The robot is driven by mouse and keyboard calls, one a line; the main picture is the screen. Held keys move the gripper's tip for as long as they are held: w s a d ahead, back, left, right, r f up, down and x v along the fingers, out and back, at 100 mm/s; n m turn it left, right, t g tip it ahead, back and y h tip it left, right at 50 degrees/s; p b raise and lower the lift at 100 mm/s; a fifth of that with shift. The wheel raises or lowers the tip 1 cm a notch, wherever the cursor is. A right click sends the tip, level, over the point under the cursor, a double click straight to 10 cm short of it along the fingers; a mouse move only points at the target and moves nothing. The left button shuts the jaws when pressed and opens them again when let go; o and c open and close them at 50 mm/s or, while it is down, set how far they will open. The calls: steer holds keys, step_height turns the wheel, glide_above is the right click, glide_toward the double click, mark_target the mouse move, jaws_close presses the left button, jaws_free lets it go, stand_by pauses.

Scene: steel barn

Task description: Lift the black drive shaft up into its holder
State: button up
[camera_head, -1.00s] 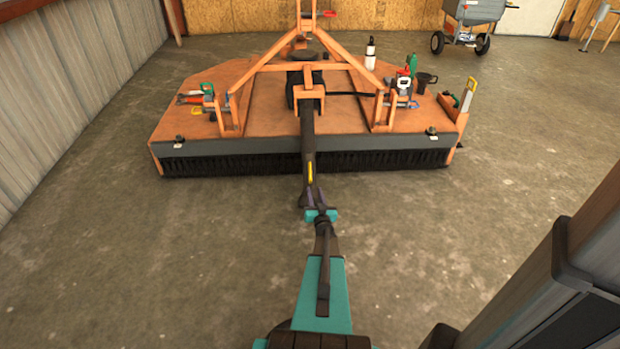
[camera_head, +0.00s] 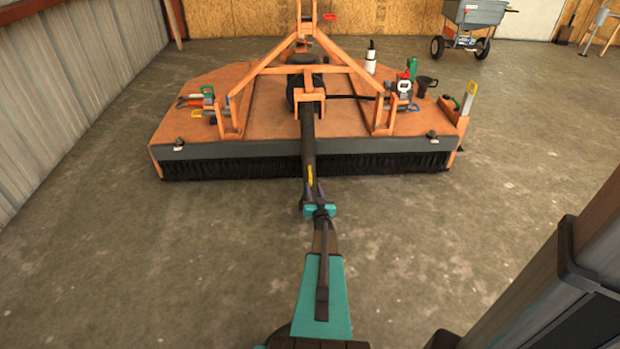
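The black drive shaft (camera_head: 308,140) runs from the gearbox area of the orange mower deck out over its front edge toward me. It has a yellow label near its front end. An orange upright bracket (camera_head: 310,98), which looks like the holder, stands at the shaft's rear part; I cannot tell whether the shaft rests in it. My gripper (camera_head: 315,196) is at the shaft's front end, with its teal body just behind and dark fingers at the shaft. The fingers overlap the dark shaft, so their gap and any contact are unclear.
The orange mower deck (camera_head: 262,108) has an A-frame and a black brush skirt. Hand tools (camera_head: 195,101) lie on its left; a white bottle (camera_head: 371,57) and a black mug (camera_head: 425,85) stand on its right. A spreader (camera_head: 470,25) is behind. Concrete floor beside my arm is clear.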

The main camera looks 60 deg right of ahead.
mark_target(310, 174)
steer(key=shift+b+x, duration=0.9)
steer(key=shift+x, duration=3.6)
jaws_close()
